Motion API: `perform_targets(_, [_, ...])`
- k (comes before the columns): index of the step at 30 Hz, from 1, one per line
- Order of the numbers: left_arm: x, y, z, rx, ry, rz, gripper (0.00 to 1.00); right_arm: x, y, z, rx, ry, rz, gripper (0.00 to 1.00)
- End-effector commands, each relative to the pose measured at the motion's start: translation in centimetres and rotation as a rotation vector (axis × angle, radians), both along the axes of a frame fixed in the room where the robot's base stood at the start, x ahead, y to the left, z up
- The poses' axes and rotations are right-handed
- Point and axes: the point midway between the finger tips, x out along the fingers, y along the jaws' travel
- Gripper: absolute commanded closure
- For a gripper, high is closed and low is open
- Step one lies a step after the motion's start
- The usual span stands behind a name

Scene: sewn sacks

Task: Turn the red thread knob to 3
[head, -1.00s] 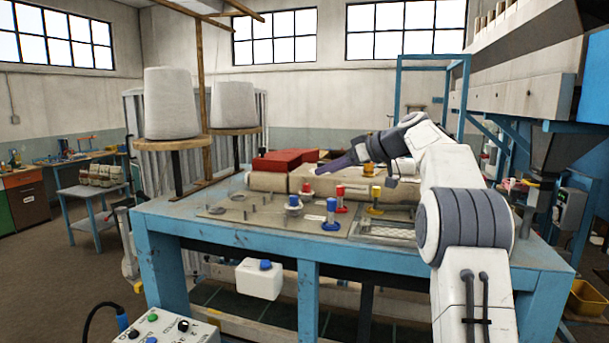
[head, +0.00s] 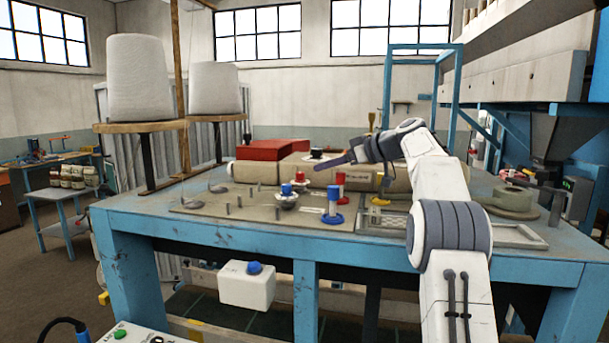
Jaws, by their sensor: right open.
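Small coloured knobs stand on the worktable's plate. One red knob (head: 340,178) is just behind a tall blue-topped one (head: 333,192) with a blue round base, which partly hides it. A second, smaller red-topped part (head: 300,175) is to its left, behind a blue-topped piece (head: 286,190). I cannot tell which red one is the thread knob, and no number or pointer is readable. My right gripper (head: 322,166) reaches in from the right and points left. In the picture it lies just above the red knobs, with no clear contact. It is open and looks empty. My left gripper is out of view.
The blue-framed table (head: 225,244) carries a beige roll and a red block (head: 268,150) behind the knobs. Two large white thread cones (head: 139,78) stand at back left. A white box (head: 247,288) hangs below the front edge.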

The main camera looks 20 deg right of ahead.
Motion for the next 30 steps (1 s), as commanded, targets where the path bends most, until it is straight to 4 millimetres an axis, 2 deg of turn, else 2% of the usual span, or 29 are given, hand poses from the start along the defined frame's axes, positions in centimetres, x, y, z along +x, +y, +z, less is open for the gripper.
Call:
perform_targets(6, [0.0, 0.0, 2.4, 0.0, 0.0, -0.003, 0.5, 3.3, 2.4, -1.1, 0.001, 0.004, 0.005, 0.4])
perform_targets(12, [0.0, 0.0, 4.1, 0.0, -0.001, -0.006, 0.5, 5.7, 3.8, -2.4, 0.002, 0.002, 0.002, 0.4])
perform_targets(18, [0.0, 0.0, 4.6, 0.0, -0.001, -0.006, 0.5, 6.7, 4.3, -3.2, 0.001, 0.002, -0.002, 0.4])
perform_targets(26, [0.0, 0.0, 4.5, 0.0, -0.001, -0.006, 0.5, 6.7, 4.4, -3.3, 0.0, 0.001, -0.002, 0.4])
perform_targets(29, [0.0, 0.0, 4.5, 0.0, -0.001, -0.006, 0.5, 6.7, 4.3, -3.3, 0.0, 0.001, -0.002, 0.74])
perform_targets(30, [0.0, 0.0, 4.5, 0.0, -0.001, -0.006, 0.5, 6.7, 4.4, -3.3, 0.0, 0.001, -0.002, 0.9])
